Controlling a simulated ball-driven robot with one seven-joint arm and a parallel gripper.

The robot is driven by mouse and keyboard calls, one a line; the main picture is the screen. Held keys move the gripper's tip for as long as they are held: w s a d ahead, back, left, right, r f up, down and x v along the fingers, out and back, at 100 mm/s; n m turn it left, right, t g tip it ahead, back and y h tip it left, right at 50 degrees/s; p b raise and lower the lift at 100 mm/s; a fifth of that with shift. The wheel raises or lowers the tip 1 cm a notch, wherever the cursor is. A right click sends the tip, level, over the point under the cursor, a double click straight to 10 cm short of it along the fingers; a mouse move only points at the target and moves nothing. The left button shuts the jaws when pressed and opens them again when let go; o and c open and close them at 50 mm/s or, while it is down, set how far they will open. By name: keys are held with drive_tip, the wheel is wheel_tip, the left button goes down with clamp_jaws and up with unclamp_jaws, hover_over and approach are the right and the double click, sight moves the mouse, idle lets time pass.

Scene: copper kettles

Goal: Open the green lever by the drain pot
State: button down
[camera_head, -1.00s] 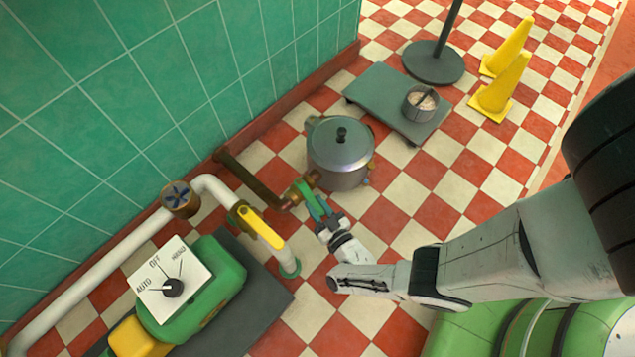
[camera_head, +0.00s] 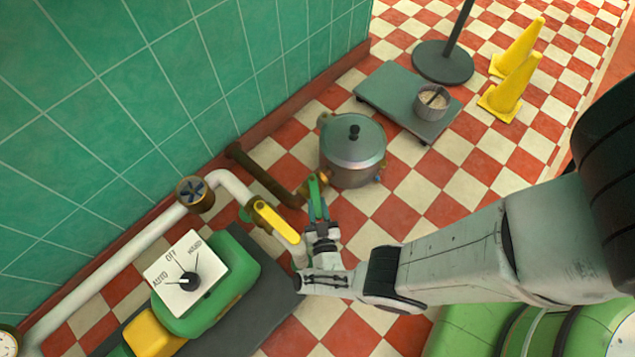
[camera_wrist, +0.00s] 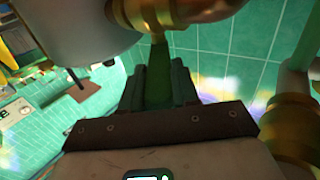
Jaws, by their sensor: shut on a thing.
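The green lever (camera_head: 314,191) sits on a brass valve (camera_head: 318,177) on the pipe beside the drain pot (camera_head: 352,152), a grey metal pot with a lid and dark knob. My gripper (camera_head: 319,212) is shut on the green lever, its fingers on either side of it. In the wrist view the green lever (camera_wrist: 158,75) runs up between the two dark fingers of my gripper (camera_wrist: 160,85) toward the brass valve (camera_wrist: 170,12). The lever's gripped end is partly hidden by the fingers.
A yellow lever (camera_head: 274,222) on a white pipe stands just left of my gripper. A green pump with a dial plate (camera_head: 186,275) is at lower left. A wheeled platform (camera_head: 385,90) with a small pot and yellow cones (camera_head: 512,88) are farther back.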

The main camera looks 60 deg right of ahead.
drive_tip(key=shift+w+r, duration=0.1)
drive_tip(key=shift+r, duration=0.15)
drive_tip(key=c, duration=0.8)
unclamp_jaws()
drive_tip(key=shift+c, duration=0.2)
drive_tip(key=shift+f, duration=0.1)
drive_tip(key=shift+r+p, duration=0.4)
wheel_tip(320, 180, up, 3)
drive_tip(key=p, duration=0.3)
drive_tip(key=shift+r, duration=0.15)
drive_tip(key=s+a+r+p, duration=0.1)
drive_tip(key=s+r+p, duration=0.3)
drive_tip(key=s, duration=0.3)
drive_tip(key=s+a+r+p, duration=0.1)
drive_tip(key=s+r+p, duration=0.4)
drive_tip(key=s+p, duration=0.2)
drive_tip(key=shift+a, duration=0.4)
